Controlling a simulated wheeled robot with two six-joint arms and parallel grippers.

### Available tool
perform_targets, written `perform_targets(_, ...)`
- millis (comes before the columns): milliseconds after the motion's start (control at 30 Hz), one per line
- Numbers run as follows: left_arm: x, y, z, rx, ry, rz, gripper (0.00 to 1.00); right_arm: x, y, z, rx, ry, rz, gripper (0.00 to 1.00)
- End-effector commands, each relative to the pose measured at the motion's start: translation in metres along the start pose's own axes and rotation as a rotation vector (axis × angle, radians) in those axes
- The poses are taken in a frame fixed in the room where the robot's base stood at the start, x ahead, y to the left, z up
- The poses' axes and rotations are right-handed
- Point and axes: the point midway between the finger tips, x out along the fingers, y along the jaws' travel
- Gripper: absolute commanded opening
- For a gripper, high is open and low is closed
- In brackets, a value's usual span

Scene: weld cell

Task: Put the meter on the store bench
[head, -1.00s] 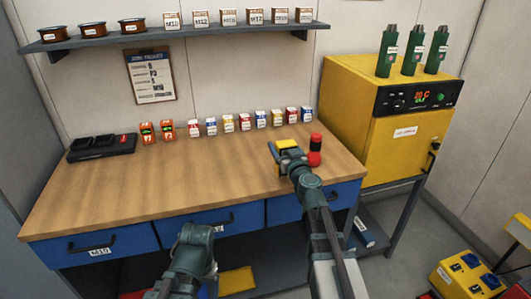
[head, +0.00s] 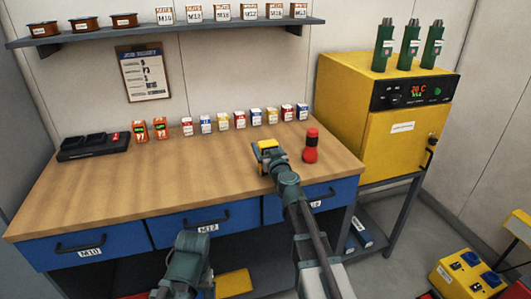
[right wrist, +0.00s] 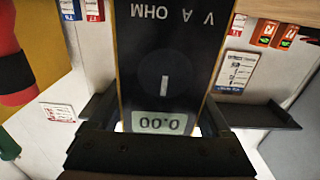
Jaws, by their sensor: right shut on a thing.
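The meter is a dark block with yellow edges, a dial and a display reading 0.00. It fills the middle of the right wrist view (right wrist: 160,45), upside down there. In the head view its yellow part (head: 266,143) shows at the tip of my right arm. My right gripper (head: 268,152) is shut on the meter, one jaw on each side. It is over the right part of the wooden bench (head: 130,190); whether the meter touches the top, I cannot tell. My left arm shows low in the head view, but its gripper does not.
A red bottle with a black band (head: 311,150) stands just right of the meter. Several small labelled boxes (head: 239,120) line the bench's back, with a black charger (head: 92,146) at left. A yellow oven (head: 385,135) stands to the right. The bench's left and middle are clear.

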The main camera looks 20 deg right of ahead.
Motion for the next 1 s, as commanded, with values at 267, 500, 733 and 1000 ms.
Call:
perform_targets(267, 0.000, 0.000, 0.000, 0.000, 0.000, 0.000, 0.81, 0.000, 0.000, 0.000, 0.000, 0.000, 0.000, 0.05)
perform_targets(500, 0.002, 0.000, 0.000, 0.000, 0.000, 0.000, 0.81, 0.000, 0.000, 0.002, 0.000, 0.000, 0.000, 1.00)
perform_targets(733, 0.001, 0.000, 0.000, 0.000, 0.000, 0.000, 0.81, 0.000, 0.000, 0.001, 0.000, 0.000, 0.000, 1.00)
perform_targets(1000, -0.001, 0.000, 0.000, 0.000, 0.000, 0.000, 0.81, -0.018, 0.000, -0.001, 0.000, 0.000, 0.000, 1.00)
